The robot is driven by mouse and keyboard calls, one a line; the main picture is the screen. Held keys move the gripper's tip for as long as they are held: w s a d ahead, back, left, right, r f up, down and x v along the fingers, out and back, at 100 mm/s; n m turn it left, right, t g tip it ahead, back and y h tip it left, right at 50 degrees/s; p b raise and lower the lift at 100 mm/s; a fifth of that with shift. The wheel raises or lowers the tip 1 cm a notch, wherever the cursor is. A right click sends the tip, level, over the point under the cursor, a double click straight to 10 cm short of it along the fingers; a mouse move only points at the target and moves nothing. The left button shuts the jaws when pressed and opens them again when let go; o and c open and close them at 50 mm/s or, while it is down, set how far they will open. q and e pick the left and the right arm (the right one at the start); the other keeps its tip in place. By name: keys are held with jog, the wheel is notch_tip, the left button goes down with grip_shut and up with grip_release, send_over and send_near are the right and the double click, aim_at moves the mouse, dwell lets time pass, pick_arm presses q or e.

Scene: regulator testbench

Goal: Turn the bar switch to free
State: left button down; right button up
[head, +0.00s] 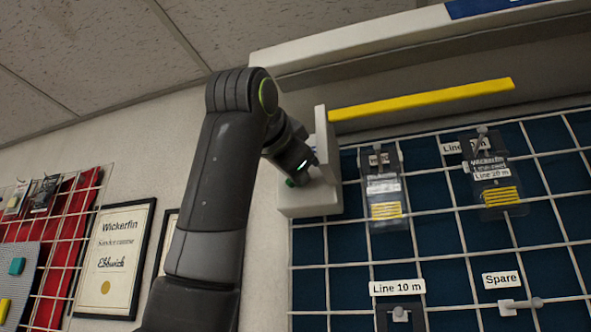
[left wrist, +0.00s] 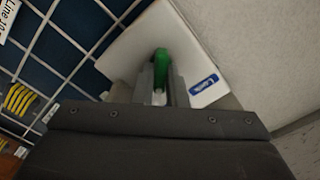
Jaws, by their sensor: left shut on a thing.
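The green bar switch (left wrist: 160,62) sits on a white housing (left wrist: 130,58), seen in the left wrist view. My left gripper (left wrist: 161,88) is shut on the green bar, with one finger on each side of it. A blue label (left wrist: 203,84) on the housing, right of the bar, seems to read "Lock". In the head view, my left gripper (head: 303,172) reaches the white housing (head: 310,205) at the board's upper left corner. A bit of green (head: 290,183) shows beside it. The bar's exact angle is hard to judge. My right gripper is out of view.
A yellow bar (head: 420,99) extends right from the housing, above a dark blue gridded board (head: 440,240). Tagged pouches (head: 384,190) hang on the board, with labels such as "Line 10 m" (head: 397,288) and "Spare" (head: 501,280). A framed certificate (head: 117,258) hangs on the left wall.

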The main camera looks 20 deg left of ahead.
pick_arm(q)
jog(key=c, duration=1.5)
grip_release()
jog(key=shift+o, duration=0.2)
jog(key=s+b, duration=0.7)
jog(key=s, duration=1)
jog(key=shift+s+a, duration=0.3)
jog(key=shift+w, duration=0.1)
